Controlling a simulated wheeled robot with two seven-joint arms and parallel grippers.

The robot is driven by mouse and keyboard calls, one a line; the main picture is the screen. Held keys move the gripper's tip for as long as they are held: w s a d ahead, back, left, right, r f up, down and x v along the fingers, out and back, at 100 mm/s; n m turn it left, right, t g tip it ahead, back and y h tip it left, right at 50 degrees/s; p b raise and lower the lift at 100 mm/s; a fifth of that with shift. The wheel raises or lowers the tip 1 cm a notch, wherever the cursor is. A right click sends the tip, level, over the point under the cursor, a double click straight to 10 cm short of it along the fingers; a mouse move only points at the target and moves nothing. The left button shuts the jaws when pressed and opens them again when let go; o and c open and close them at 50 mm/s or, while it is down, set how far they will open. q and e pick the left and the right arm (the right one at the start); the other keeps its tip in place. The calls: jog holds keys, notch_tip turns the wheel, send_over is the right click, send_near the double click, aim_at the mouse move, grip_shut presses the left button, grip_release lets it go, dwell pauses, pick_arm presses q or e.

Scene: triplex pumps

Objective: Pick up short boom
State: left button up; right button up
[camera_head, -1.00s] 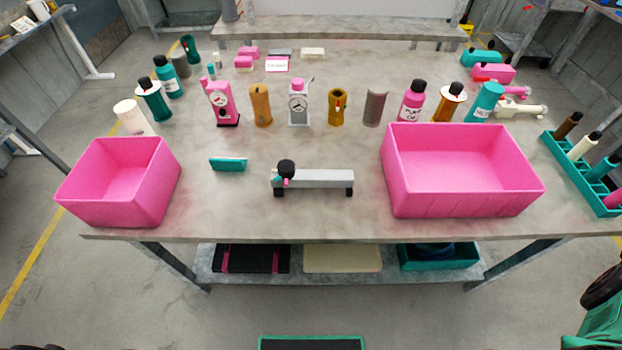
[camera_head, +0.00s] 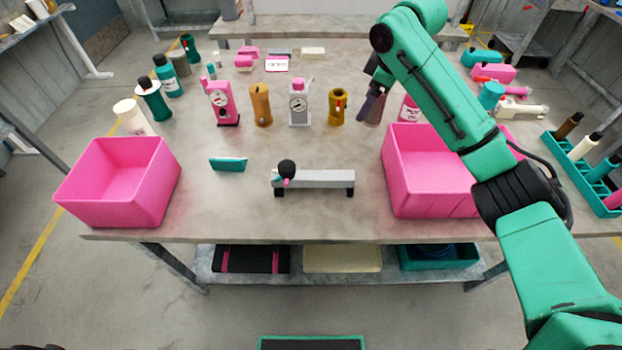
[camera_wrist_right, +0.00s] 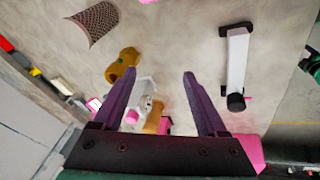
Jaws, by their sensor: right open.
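No part carries a label that I can read as short boom. The likeliest match is a grey bar (camera_head: 325,179) with dark feet and a black round knob at its left end, lying at the front middle of the table. It also shows at the right of the right wrist view (camera_wrist_right: 237,60), apart from the fingers. My right gripper (camera_head: 371,105) is over the back right of the table, with purple fingers spread and nothing between them. In the right wrist view the gripper (camera_wrist_right: 147,78) is above a grey gauge unit and gold cups. My left gripper is not in view.
A pink bin (camera_head: 118,180) stands at the left. A larger pink bin (camera_head: 425,185) is at the right, partly hidden by my arm. Bottles, a pink gauge unit (camera_head: 223,103) and gold cups (camera_head: 261,105) stand behind. A teal block (camera_head: 228,164) lies left of the bar.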

aim_at(330, 175)
jog(key=s+a+f+n+g+h, duration=0.25)
jog(key=s+a+f+n, duration=0.2)
jog(key=s+a, duration=0.45)
jog(key=shift+g+y, duration=0.25)
jog(key=shift+g, duration=0.2)
jog(key=f, duration=0.3)
jog(key=s+f, duration=0.1)
jog(key=f, duration=0.7)
jog(key=shift+s+d, duration=0.15)
jog(key=shift+d, duration=0.2)
jog(key=shift+r, duration=0.1)
grip_shut()
